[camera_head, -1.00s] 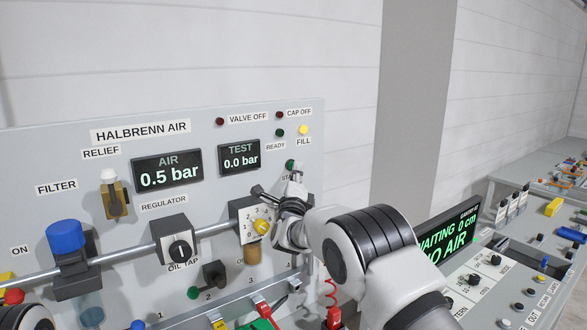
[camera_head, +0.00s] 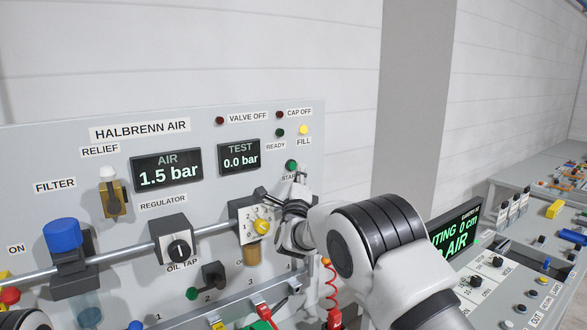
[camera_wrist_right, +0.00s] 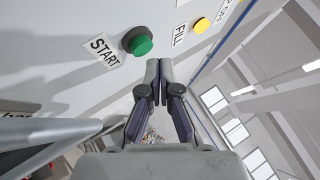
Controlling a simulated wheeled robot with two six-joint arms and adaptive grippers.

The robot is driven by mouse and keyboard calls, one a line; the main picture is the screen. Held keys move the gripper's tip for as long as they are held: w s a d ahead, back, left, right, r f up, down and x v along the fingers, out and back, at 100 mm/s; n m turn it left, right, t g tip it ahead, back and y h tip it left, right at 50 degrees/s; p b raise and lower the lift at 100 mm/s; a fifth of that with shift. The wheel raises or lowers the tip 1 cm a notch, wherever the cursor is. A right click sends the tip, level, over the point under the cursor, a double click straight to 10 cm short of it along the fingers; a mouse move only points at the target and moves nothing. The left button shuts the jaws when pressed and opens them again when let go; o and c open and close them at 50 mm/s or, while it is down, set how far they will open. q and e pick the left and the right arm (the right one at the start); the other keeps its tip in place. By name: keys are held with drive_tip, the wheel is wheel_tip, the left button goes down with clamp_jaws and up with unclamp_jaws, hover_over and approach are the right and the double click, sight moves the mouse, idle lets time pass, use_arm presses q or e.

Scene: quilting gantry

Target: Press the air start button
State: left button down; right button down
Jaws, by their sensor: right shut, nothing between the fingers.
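The green start button (camera_head: 291,165) is on the grey HALBRENN AIR panel, above a partly covered START label. It also shows in the right wrist view (camera_wrist_right: 137,41) beside its START label (camera_wrist_right: 102,50). My right gripper (camera_wrist_right: 154,62) is shut and empty, its fingertips just beside the green button and apart from it in that view. In the head view the right gripper (camera_head: 299,179) is just below the button, in front of the panel. The AIR display (camera_head: 167,172) reads 1.5 bar. My left gripper is not in view.
A yellow FILL button or lamp (camera_head: 304,130) is above the green button. The TEST display (camera_head: 239,157) reads 0.0 bar. A console screen (camera_head: 456,236) stands at right.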

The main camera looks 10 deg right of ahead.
drive_tip(key=s+b, duration=0.1)
drive_tip(key=s+d+b, duration=0.1)
drive_tip(key=s, duration=0.1)
drive_tip(key=s+b, duration=0.1)
drive_tip(key=shift+s+d, duration=0.35)
idle(0.4)
